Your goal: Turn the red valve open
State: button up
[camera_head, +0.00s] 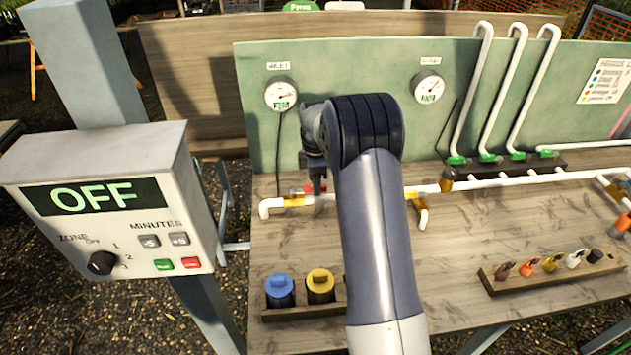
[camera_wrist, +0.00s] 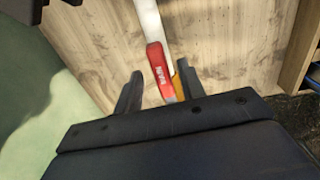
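The red valve handle (camera_wrist: 157,68) shows in the wrist view, with pale lettering on it, roughly in line with the white pipe (camera_wrist: 147,20). Part of a yellow fitting (camera_wrist: 180,86) shows beside it. My gripper (camera_wrist: 159,72) is open, one finger on each side of the handle, with gaps visible; whether it touches cannot be told. In the head view, a sliver of the red handle (camera_head: 308,189) shows above the yellow fitting (camera_head: 296,201) at the pipe's left end. My gripper (camera_head: 316,184) points down there, and my arm hides much of the area.
A green panel (camera_head: 345,65) with two gauges stands behind the bench (camera_head: 480,235). A control box (camera_head: 110,195) reading OFF is at left. Blue- and yellow-capped containers (camera_head: 280,289) sit in a wooden holder. A tag rack (camera_head: 550,272) is at right. The bench's front middle is clear.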

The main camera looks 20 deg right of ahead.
notch_tip(320, 180, up, 11)
jog(key=b, duration=0.1)
dwell(0.5)
jog(key=shift+f, duration=0.15)
notch_tip(320, 180, down, 11)
jog(key=shift+r+p, duration=0.1)
jog(key=shift+p, duration=0.4)
jog(key=shift+r, duration=0.15)
